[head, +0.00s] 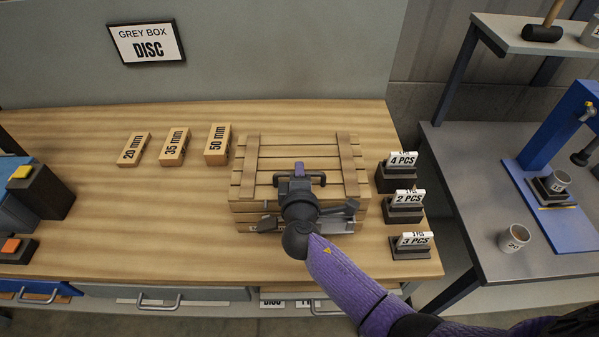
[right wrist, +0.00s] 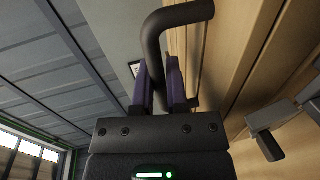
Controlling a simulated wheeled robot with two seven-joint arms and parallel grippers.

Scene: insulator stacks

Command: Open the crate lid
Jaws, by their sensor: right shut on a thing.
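The wooden crate (head: 245,217) stands on the bench in the middle of the head view. Its slatted lid (head: 270,160) lies across the top and looks closed. Grey metal latch parts (head: 346,209) show at its front. My right gripper (head: 299,175) is over the front part of the lid, shut on the dark lid handle. In the right wrist view the bent handle (right wrist: 160,45) runs between the two purple fingers, with the lid slats to the right. My gripper and forearm hide part of the crate's front. My left gripper is not in view.
Several labelled wooden blocks (head: 174,147) stand left of the crate. Black stands with white count cards (head: 403,198) are close to its right side. The bench left of the crate (head: 150,210) is clear. A grey table (head: 470,200) with a blue press is at the far right.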

